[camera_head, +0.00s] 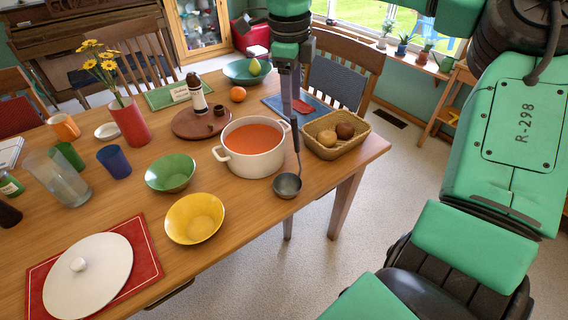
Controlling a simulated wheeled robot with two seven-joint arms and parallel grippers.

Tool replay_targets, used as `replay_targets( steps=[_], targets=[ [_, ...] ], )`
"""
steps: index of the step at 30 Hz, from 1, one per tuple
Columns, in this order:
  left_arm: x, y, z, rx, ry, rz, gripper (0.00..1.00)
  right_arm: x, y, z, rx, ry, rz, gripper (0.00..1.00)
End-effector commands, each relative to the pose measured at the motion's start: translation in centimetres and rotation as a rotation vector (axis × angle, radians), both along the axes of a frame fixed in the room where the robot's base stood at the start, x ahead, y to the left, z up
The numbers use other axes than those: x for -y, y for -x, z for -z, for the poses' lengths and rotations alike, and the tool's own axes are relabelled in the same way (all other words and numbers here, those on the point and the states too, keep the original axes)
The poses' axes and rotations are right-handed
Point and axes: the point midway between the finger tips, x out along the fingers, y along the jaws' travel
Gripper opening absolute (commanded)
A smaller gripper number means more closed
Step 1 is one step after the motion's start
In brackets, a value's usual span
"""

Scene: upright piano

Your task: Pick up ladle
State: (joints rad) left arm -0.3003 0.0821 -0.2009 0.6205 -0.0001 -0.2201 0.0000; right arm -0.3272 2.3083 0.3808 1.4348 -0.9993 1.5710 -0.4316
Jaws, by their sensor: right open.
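The ladle (287,185) is dark grey metal, with its bowl at the lower right of the white pot near the table's front edge. Its thin handle rises beside the pot's right handle toward my right gripper (289,112). My right gripper points down from the top of the view, its jaws open, with its fingertips at the upper end of the ladle's handle. I cannot tell whether they touch it. The white pot (252,163) holds orange-red soup. My left gripper is out of view.
A wicker basket (337,152) with round brown items stands close to the right of the ladle. Green (170,173) and yellow (194,218) bowls are to the left. A white lid (88,278) lies on a red mat. Chairs stand behind the table.

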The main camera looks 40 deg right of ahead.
Motion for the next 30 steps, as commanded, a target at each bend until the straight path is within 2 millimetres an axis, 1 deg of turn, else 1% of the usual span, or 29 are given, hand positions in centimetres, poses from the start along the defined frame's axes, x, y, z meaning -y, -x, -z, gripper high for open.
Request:
replay_targets(
  steps=[1, 3, 6, 11, 13, 15, 18, 23, 24, 26, 27, 28, 30],
  targets=[
    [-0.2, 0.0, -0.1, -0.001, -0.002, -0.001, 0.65, 0.1, 0.0, 1.4, -0.004, -0.004, -0.002, 0.56],
    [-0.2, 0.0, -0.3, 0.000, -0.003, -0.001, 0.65, 0.3, -0.2, 3.1, -0.003, -0.004, 0.000, 0.56],
    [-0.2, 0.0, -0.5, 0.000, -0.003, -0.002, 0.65, 0.6, -0.4, 4.8, 0.000, -0.005, 0.001, 0.56],
    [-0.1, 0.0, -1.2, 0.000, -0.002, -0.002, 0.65, 1.0, -0.4, 6.9, -0.001, -0.006, 0.003, 0.56],
    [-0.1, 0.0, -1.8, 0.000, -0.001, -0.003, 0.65, 1.3, -0.5, 8.2, -0.002, -0.007, 0.003, 0.56],
    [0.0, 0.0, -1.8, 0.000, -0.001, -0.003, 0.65, 1.5, -0.6, 9.6, -0.001, -0.006, 0.003, 0.56],
    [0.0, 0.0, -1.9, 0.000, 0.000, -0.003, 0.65, 1.6, -0.7, 10.6, 0.002, -0.005, 0.003, 0.56],
    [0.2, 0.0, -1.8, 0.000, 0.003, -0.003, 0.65, 1.6, -0.8, 10.7, 0.004, -0.004, 0.003, 0.56],
    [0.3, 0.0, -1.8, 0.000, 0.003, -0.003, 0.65, 1.6, -0.8, 10.7, 0.004, -0.004, 0.003, 0.48],
    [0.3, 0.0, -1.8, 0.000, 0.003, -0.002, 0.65, 1.6, -0.8, 10.6, 0.004, -0.004, 0.003, 0.25],
    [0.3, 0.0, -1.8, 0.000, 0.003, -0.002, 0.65, 1.6, -0.8, 10.6, 0.004, -0.004, 0.003, 0.10],
    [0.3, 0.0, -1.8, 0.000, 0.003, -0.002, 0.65, 1.6, -0.8, 10.6, 0.004, -0.004, 0.003, 0.00],
    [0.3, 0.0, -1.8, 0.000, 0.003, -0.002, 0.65, 1.6, -0.8, 10.6, 0.004, -0.005, 0.003, 0.00]
  ],
)
